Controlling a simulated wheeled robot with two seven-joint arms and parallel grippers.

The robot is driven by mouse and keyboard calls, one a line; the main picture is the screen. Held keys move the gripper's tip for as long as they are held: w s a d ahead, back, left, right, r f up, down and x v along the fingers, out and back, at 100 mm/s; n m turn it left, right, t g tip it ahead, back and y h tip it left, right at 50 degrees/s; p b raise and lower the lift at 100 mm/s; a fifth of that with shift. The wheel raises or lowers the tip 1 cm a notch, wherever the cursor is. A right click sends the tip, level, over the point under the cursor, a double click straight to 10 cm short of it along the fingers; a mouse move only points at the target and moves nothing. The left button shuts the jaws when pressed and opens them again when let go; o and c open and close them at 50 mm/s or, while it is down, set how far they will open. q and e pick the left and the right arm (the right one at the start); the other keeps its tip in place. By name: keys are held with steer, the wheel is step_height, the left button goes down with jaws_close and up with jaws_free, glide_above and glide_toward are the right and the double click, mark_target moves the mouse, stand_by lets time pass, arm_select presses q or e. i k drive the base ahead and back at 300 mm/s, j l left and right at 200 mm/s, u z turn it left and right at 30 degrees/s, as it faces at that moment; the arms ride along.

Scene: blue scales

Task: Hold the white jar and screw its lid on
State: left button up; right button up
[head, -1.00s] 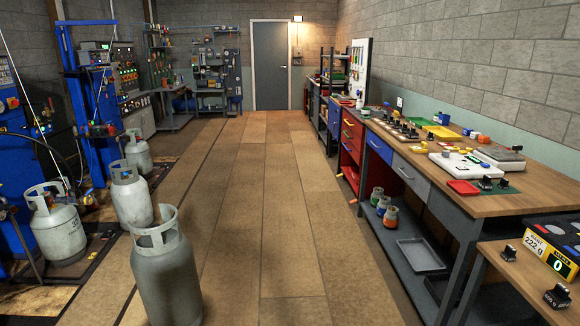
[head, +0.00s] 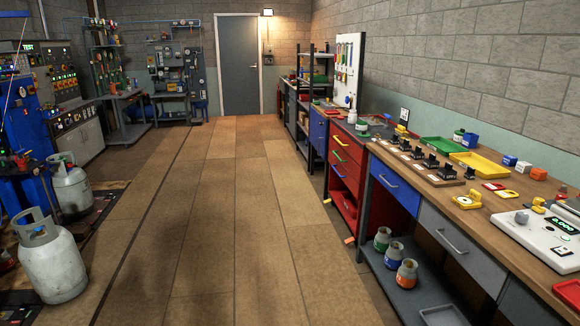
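Neither of my grippers is in view. I cannot tell for sure which thing is the white jar or where its lid is. A small pale jar (head: 351,117) stands on the far part of the bench, above the red drawers.
The long wooden workbench (head: 405,168) runs along the right wall, with a white scale (head: 535,238), a yellow tray (head: 480,164) and a green tray (head: 440,145). Gas cylinders (head: 52,262) stand on the left. The floor (head: 215,230) between is clear up to the grey door (head: 240,65).

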mark_target(353, 116)
steer(key=i+l, duration=0.1)
steer(key=i, duration=1.05)
steer(key=i+u, duration=0.1)
steer(key=i, duration=1.05)
steer(key=i+z, duration=0.25)
steer(key=i, duration=0.25)
steer(key=i+z, duration=0.2)
steer(key=i, duration=0.3)
steer(key=i+j+z, duration=0.25)
steer(key=i, duration=0.25)
steer(key=i+j+z, duration=0.2)
steer(key=i, duration=0.3)
steer(key=i+j+z, duration=0.15)
steer(key=i+j, duration=0.65)
steer(key=i, duration=0.25)
steer(key=i+j+z, duration=0.15)
steer(key=i+j, duration=0.8)
